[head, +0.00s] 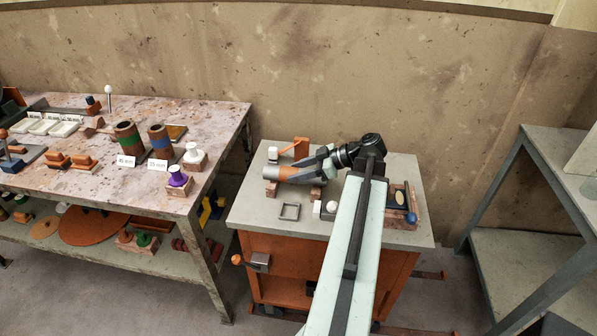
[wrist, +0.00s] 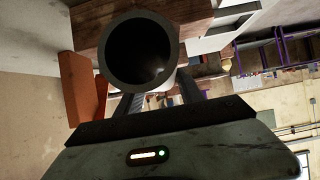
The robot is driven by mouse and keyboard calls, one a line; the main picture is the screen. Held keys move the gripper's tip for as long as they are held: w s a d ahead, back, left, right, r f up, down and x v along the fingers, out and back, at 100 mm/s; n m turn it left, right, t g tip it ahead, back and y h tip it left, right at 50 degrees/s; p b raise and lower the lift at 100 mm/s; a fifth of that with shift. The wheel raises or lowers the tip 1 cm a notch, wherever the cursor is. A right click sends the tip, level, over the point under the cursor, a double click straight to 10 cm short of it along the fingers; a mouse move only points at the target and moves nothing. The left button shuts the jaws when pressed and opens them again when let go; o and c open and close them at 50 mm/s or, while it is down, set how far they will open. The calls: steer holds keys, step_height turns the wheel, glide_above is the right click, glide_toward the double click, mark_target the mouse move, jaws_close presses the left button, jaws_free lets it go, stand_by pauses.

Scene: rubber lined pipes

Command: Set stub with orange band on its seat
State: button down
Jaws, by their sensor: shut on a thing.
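The stub with the orange band (head: 288,174) is a grey pipe piece lying roughly level over the grey cabinet top. In the wrist view the stub (wrist: 177,60) shows end-on, with a dark round bore facing the camera. My gripper (head: 323,163) is shut on the stub near its right end; its two dark fingers also show beneath the stub in the wrist view (wrist: 157,103). Wooden blocks (head: 271,189) show below the stub, one near each end. They look like its seat, but I cannot tell whether the stub touches them.
An orange bracket (head: 301,147) and a white piece (head: 273,153) stand behind the stub. A small square frame (head: 289,212) and a white ball (head: 332,206) are in front. A wooden tray (head: 401,215) is at the right. A cluttered bench (head: 215,128) stands left.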

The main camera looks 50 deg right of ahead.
steer(key=shift+f+b, duration=0.4)
steer(key=shift+f, duration=0.15)
stand_by(0.4)
steer(key=c, duration=0.7)
jaws_free()
steer(key=shift+o, duration=0.2)
steer(key=p+v, duration=0.3)
steer(key=v, duration=0.4)
steer(key=shift+r+p, duration=0.2)
steer(key=shift+p, duration=0.2)
steer(key=shift+s+d, duration=0.2)
steer(key=shift+s, duration=0.1)
steer(key=shift+r, duration=0.1)
